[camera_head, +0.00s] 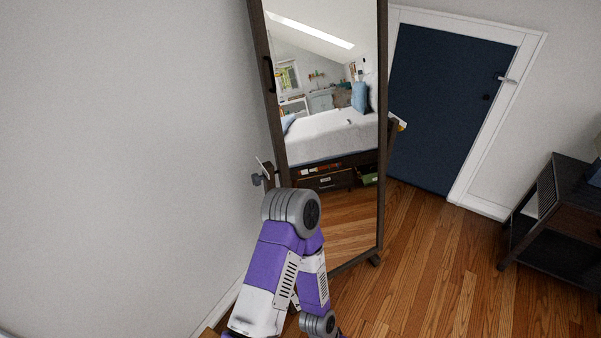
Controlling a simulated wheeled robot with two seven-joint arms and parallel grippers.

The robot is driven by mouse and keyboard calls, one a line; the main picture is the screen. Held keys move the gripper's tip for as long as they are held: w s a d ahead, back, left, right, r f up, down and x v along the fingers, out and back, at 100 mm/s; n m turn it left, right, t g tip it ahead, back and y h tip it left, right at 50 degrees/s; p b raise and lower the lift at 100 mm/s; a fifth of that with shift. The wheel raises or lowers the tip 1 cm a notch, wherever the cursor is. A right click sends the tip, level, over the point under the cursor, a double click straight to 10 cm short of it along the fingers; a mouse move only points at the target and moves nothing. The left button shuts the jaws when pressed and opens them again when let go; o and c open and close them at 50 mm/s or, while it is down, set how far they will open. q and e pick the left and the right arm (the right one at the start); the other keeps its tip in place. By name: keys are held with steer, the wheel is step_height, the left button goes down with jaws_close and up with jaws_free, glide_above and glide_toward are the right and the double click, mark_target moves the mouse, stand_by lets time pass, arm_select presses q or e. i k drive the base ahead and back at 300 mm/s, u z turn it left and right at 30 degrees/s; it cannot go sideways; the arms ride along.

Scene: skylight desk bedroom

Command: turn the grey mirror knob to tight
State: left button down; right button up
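The grey mirror knob (257,180) is small and sits at the left side of the tall mirror (250,20), about mid-height on its dark frame. A thin light piece shows just above the knob. Its exact turn angle is too small to tell. One of my purple and white arms rises from the bottom, with its grey joint just below and right of the knob, in front of the mirror's lower left. No gripper fingers show in this view, so neither gripper can be seen at the knob.
A dark handle (268,75) is on the mirror's left frame. A plain wall (110,150) stands close on the left. A dark blue door (440,105) is behind on the right. A dark shelf unit (560,215) stands at the right edge. The wooden floor (430,270) between is clear.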

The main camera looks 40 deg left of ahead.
mark_target(257, 179)
steer(key=z, duration=0.05)
steer(key=i, duration=1.3)
steer(key=u, duration=1.2)
